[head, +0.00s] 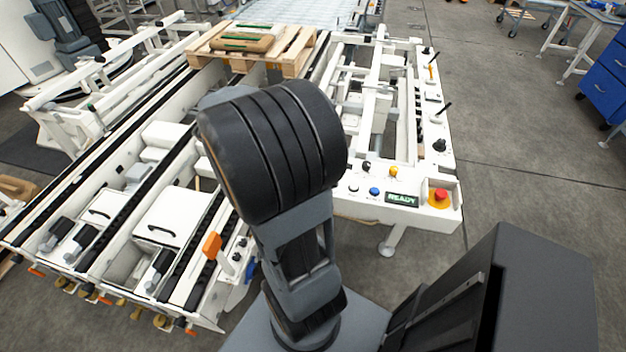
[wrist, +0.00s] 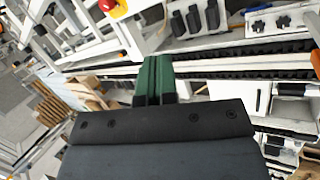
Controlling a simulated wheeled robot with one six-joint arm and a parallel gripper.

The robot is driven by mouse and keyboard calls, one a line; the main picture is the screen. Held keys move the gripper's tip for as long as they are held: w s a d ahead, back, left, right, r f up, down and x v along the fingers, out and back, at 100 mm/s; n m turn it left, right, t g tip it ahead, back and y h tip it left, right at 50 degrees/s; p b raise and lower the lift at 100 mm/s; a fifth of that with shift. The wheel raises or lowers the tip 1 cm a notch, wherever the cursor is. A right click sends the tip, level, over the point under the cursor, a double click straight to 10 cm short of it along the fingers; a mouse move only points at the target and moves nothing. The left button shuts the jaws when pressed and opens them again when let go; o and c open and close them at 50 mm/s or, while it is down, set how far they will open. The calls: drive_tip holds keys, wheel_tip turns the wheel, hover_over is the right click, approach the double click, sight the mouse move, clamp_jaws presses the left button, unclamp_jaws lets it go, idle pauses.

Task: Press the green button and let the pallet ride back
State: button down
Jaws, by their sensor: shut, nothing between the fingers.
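The wooden pallet (head: 293,61) is at the far end of the conveyor, with brown packages (head: 244,41) with green markings on it. The white control panel (head: 345,208) is right of my arm, with a lit READY display (head: 402,199), yellow (head: 393,172) and blue (head: 374,192) buttons and a red stop button (head: 441,195). I cannot make out a green button; my arm covers part of the scene. In the wrist view my gripper (wrist: 153,62) is shut and empty, its green fingers together. The red stop button also shows there at the top (wrist: 118,9). In the head view the gripper is hidden.
The white conveyor frame (head: 205,290) with dark chain rails runs along the left. An orange-topped part (head: 211,244) sticks up at its near edge. A blue cabinet (head: 603,80) stands at the far right. The grey floor (head: 540,170) right of the panel is clear.

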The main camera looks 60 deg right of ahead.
drive_tip(key=s+d+f+g+h, duration=0.1)
drive_tip(key=s+d+f+g, duration=0.1)
drive_tip(key=d, duration=0.6)
drive_tip(key=s+d+f+n+g, duration=0.1)
drive_tip(key=s+d+f+g, duration=0.1)
drive_tip(key=d, duration=0.5)
wheel_tip(320, 180, down, 3)
drive_tip(key=shift+s+d+r+h+b, duration=0.2)
drive_tip(key=shift+s+d+h+b, duration=0.15)
drive_tip(key=shift+s, duration=0.55)
drive_tip(key=shift+f, duration=0.15)
wheel_tip(320, 180, down, 8)
drive_tip(key=b, duration=0.6)
drive_tip(key=shift+f+b, duration=0.25)
drive_tip(key=shift+b, duration=0.1)
drive_tip(key=shift+f, duration=0.15)
drive_tip(key=shift+f+b, duration=0.3)
drive_tip(key=shift+b, duration=0.15)
